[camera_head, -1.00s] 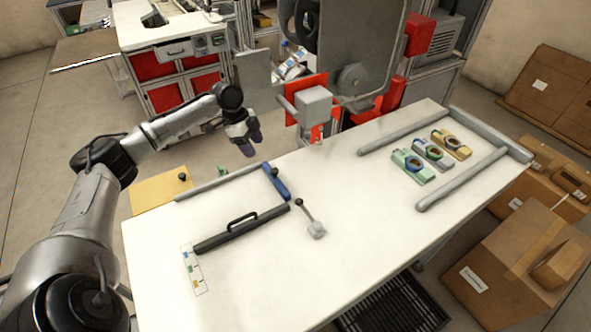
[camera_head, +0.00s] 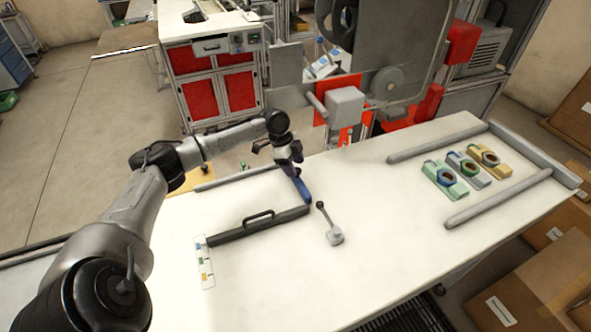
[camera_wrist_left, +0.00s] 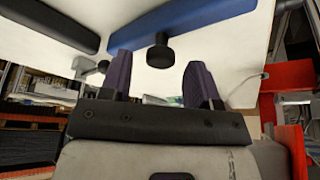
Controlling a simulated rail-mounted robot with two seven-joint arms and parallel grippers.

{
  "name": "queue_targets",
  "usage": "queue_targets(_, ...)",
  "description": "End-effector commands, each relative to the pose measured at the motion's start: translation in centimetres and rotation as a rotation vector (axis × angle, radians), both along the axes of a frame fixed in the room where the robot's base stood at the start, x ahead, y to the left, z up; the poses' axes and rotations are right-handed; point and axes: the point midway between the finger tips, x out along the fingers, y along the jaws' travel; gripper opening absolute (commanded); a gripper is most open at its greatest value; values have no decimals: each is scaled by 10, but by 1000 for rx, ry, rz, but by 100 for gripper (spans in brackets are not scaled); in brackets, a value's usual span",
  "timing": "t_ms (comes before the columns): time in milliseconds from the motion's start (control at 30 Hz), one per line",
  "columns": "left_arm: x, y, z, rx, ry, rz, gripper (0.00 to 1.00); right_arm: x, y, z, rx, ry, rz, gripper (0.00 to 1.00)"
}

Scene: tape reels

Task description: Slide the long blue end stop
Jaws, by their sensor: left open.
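In the left wrist view the stop (camera_wrist_left: 195,24) runs across the top, with a black knob (camera_wrist_left: 160,52) sticking out. The purple fingers (camera_wrist_left: 158,82) are open, and the knob shows in the gap between them, with no visible contact. My right gripper is not in view.
The black bar with a handle (camera_head: 258,225) lies left of a small lever (camera_head: 331,230). A colour-marked strip (camera_head: 205,262) is at the bar's left end. Tape reels on coloured holders (camera_head: 445,180) sit between grey rails at right. A machine stands behind the table.

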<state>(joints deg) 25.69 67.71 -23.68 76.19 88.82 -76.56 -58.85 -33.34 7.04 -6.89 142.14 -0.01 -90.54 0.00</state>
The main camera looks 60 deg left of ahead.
Motion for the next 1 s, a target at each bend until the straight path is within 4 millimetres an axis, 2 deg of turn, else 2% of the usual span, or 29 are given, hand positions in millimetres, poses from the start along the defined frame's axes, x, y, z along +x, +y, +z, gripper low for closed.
queue_targets(200, 3, -4, -11, 0, 1, -1, 56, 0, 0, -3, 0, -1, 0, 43)
queue_targets(533, 3, -4, -13, 0, 1, -1, 56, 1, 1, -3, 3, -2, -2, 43)
queue_targets(1000, 3, -4, -12, 0, 1, -1, 11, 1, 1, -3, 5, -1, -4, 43)
